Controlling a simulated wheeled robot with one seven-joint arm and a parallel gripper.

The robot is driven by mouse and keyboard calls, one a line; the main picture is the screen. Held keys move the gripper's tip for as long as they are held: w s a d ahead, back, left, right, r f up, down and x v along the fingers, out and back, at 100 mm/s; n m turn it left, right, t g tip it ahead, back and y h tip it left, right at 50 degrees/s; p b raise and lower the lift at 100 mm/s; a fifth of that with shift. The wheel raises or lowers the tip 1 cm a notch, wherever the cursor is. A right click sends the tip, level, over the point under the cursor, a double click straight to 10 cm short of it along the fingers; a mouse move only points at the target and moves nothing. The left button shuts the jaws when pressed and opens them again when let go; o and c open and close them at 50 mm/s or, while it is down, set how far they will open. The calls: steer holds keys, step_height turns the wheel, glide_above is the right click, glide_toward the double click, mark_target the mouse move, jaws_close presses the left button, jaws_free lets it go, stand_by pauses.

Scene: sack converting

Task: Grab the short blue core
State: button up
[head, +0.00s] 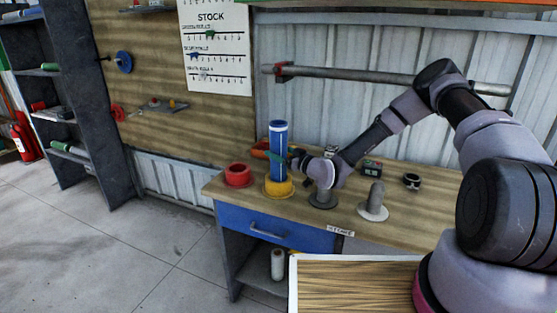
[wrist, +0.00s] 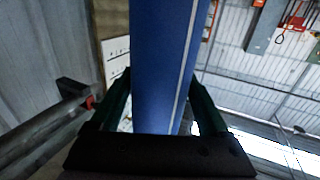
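The blue core (head: 278,150) stands upright over a yellow ring-shaped base (head: 278,188) on the wooden bench top in the head view. My gripper (head: 274,157) reaches it from the right, at about its mid-height, with a green finger across its near side. In the wrist view the blue core (wrist: 163,60) fills the middle, between the two dark green fingers of my gripper (wrist: 162,78). The fingertips look pressed to both its sides. The core's lower end is hidden by the yellow base.
A red ring base (head: 238,175) is left of the yellow one. A grey peg on a white base (head: 373,205) and a black clamp ring (head: 412,181) stand to the right. A horizontal bar (head: 350,75) runs along the wall behind. Bare bench shows at the front.

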jaws_close()
steer(key=shift+r, duration=0.15)
